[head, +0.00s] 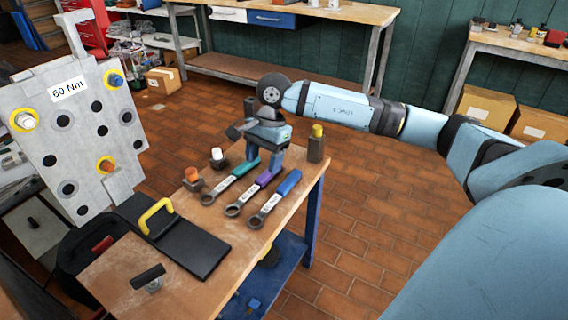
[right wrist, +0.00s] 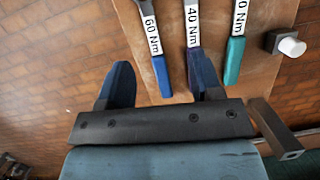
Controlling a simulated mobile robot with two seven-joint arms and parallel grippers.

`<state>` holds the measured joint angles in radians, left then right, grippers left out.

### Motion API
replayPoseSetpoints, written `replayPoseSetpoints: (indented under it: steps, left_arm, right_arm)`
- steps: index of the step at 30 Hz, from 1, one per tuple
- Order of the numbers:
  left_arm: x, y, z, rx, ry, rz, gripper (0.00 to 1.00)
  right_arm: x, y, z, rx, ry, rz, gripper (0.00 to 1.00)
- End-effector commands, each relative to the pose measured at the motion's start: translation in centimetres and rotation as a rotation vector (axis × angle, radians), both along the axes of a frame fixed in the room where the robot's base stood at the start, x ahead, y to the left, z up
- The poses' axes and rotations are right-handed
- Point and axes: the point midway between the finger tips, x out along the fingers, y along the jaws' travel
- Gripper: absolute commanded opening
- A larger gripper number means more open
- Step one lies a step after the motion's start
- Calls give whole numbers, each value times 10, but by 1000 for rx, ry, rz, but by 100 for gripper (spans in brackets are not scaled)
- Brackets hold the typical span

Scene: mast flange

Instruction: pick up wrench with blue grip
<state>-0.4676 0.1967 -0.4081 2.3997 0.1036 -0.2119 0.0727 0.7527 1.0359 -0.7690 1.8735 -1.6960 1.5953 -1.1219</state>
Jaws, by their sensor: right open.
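The wrench with the blue grip (head: 288,182) lies flat on the wooden workbench, rightmost of three wrenches in the head view. In the right wrist view its blue grip (right wrist: 162,77) and "60 Nm" label show at the top, between the finger lines. A purple-grip wrench (head: 264,181) lies beside it; in the right wrist view its label (right wrist: 192,24) reads "40 Nm". A teal-grip wrench (head: 246,168) lies beyond that. My right gripper (head: 266,152) is open and empty, above the grip ends. Its right finger in the wrist view partly covers the purple grip. My left gripper is not seen.
The workbench (head: 180,250) also holds blocks with orange (head: 192,178), white (head: 217,158) and yellow (head: 317,143) tops. A black case (head: 190,250) with a yellow handle lies in front. A grey plate (head: 85,130) marked "60 Nm" stands left. Brick floor is open at right.

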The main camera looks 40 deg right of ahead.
Motion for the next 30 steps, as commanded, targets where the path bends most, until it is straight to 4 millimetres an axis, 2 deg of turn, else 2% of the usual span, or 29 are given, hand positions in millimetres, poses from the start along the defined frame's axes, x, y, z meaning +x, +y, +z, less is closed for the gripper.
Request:
replayPoseSetpoints:
  steps: [1, 3, 7, 18, 25, 30]
  left_arm:
    - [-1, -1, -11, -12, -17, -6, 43]
    - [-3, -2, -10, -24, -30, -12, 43]
    - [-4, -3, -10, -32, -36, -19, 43]
    - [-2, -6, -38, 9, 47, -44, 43]
    - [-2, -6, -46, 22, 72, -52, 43]
    - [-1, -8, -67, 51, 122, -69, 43]
  right_arm:
    - [4, -23, -6, -88, -20, 12, 60]
    - [6, -46, 0, -178, -31, 26, 60]
    - [7, -67, 1, -259, -32, 35, 60]
    - [6, -67, -65, -265, -30, 37, 60]
    - [5, -67, -81, -263, -31, 37, 60]
    - [1, -67, -108, -263, -31, 37, 60]
